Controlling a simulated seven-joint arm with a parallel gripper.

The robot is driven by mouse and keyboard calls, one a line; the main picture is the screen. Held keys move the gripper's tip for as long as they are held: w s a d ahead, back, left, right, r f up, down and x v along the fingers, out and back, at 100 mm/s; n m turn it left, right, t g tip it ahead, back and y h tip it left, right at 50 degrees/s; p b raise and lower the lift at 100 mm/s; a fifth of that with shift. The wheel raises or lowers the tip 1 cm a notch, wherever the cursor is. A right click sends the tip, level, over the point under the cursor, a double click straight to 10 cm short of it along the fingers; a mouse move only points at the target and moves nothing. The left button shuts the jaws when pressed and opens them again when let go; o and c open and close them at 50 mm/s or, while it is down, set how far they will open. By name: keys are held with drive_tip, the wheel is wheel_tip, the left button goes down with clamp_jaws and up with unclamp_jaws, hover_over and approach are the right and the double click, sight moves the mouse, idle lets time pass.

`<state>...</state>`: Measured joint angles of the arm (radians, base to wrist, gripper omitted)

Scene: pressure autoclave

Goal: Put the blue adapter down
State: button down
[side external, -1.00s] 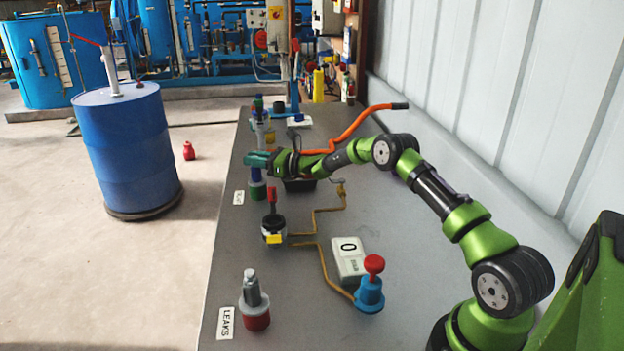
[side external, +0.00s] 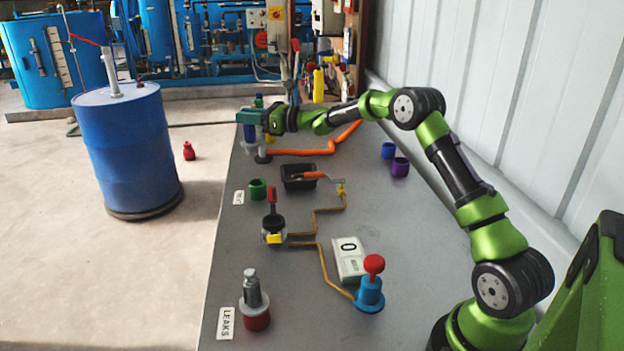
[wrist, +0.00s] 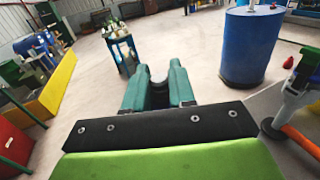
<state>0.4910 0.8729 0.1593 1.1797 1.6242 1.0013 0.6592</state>
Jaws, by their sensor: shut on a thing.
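My gripper (side external: 250,117) has teal fingers and is over the far left part of the bench. It is shut on the blue adapter (side external: 250,132), which shows just below the fingers, roughly upright, with a grey lower part under it. I cannot tell whether its lower end touches the bench. In the wrist view the fingers (wrist: 158,90) are close together with a dark piece between them; the adapter is mostly hidden there. A green cup (side external: 257,190) stands empty on the bench nearer the camera. A blue cup (side external: 388,150) stands at the right.
A purple cup (side external: 400,167) stands beside the blue cup. A black tray (side external: 298,183), an orange hose (side external: 318,150) and a red-handled valve (side external: 272,215) lie around the middle. A grey fitting stands on a red cup (side external: 256,318) near the front. The bench's left edge is close to my gripper.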

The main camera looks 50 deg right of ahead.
drive_tip(key=s+a+f, duration=0.1)
drive_tip(key=s+a, duration=0.4)
drive_tip(key=s, duration=0.3)
drive_tip(key=s+a+f, duration=0.2)
drive_tip(key=s+a, duration=0.3)
drive_tip(key=s, duration=0.4)
wheel_tip(320, 180, down, 8)
drive_tip(key=shift+s+h, duration=0.15)
drive_tip(key=shift+h, duration=0.15)
drive_tip(key=shift+a+f, duration=0.15)
drive_tip(key=shift+f, duration=0.25)
drive_tip(key=c, duration=0.9)
unclamp_jaws()
drive_tip(key=shift+c, duration=0.2)
drive_tip(key=shift+r, duration=0.1)
